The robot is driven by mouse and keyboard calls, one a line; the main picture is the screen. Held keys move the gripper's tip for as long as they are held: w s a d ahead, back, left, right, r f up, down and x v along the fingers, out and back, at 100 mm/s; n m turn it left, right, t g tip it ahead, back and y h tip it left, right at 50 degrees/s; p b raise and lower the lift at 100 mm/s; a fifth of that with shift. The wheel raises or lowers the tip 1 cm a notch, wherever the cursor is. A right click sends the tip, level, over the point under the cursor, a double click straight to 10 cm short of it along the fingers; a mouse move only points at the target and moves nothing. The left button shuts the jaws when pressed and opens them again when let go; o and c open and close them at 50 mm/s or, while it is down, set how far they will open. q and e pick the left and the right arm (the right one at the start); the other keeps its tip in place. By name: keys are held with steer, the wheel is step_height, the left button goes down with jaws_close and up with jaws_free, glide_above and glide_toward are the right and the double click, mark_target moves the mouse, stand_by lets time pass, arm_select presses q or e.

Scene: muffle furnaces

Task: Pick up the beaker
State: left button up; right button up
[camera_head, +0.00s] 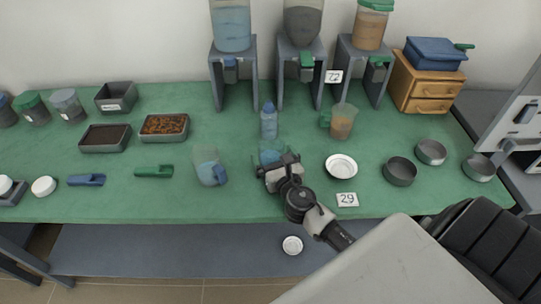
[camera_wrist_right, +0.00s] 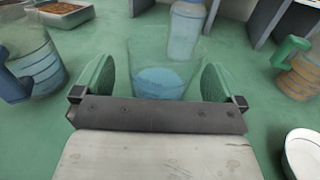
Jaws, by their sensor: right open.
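A clear beaker (camera_wrist_right: 162,80) with blue contents stands on the green table, between the two green fingers of my right gripper (camera_wrist_right: 160,84) in the right wrist view. The fingers are apart, with a gap visible on each side of the beaker. In the head view the beaker (camera_head: 271,153) shows just beyond my right gripper (camera_head: 275,162), partly hidden by it. My left gripper is not in view.
A jug with a blue handle (camera_head: 209,166) stands left of the beaker. A blue bottle (camera_head: 268,121) stands behind it, and a jug with a green handle (camera_head: 342,122) behind right. A white dish (camera_head: 341,167) is to the right. Dispensers on grey stands (camera_head: 250,80) line the back.

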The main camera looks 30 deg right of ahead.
steer(key=shift+w+d, duration=0.25)
steer(key=shift+w, duration=1)
steer(key=c, duration=1.4)
